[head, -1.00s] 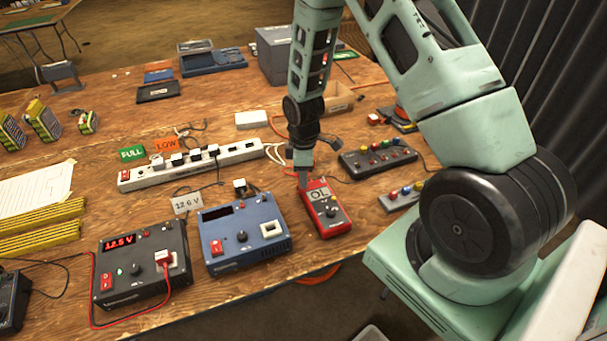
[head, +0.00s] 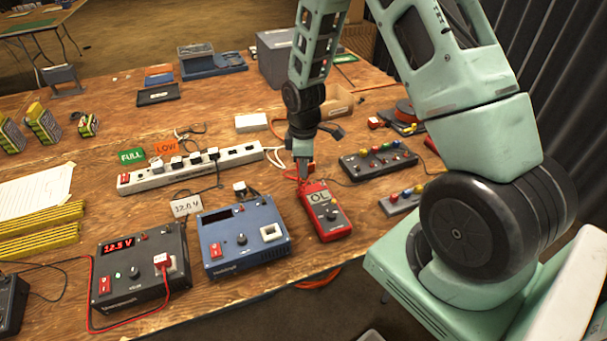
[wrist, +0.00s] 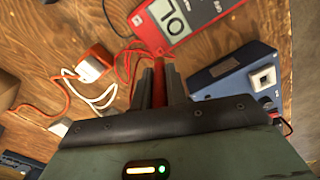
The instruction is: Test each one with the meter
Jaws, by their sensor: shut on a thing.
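A red meter (head: 326,212) lies on the wooden table with "OL" on its display. It also shows at the top of the wrist view (wrist: 185,15). My gripper (head: 304,178) points down just behind the meter. In the wrist view my gripper (wrist: 159,75) is shut on a slim red piece (wrist: 158,85), which looks like a meter probe; its tip is hard to make out. A blue charger box (head: 243,238) with a dark display stands left of the meter. A black box (head: 140,272) reading 12.5 V has a red lead plugged in. Several yellow-and-black packs (head: 43,122) stand at the far left.
A white power strip (head: 190,168) with several plugs lies behind the boxes, near green FULL (head: 131,156) and orange LOW (head: 166,147) cards. A grey panel with coloured knobs (head: 378,160) is right of my gripper. Red and white cables (wrist: 95,90) lie close by. The table centre-left is fairly clear.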

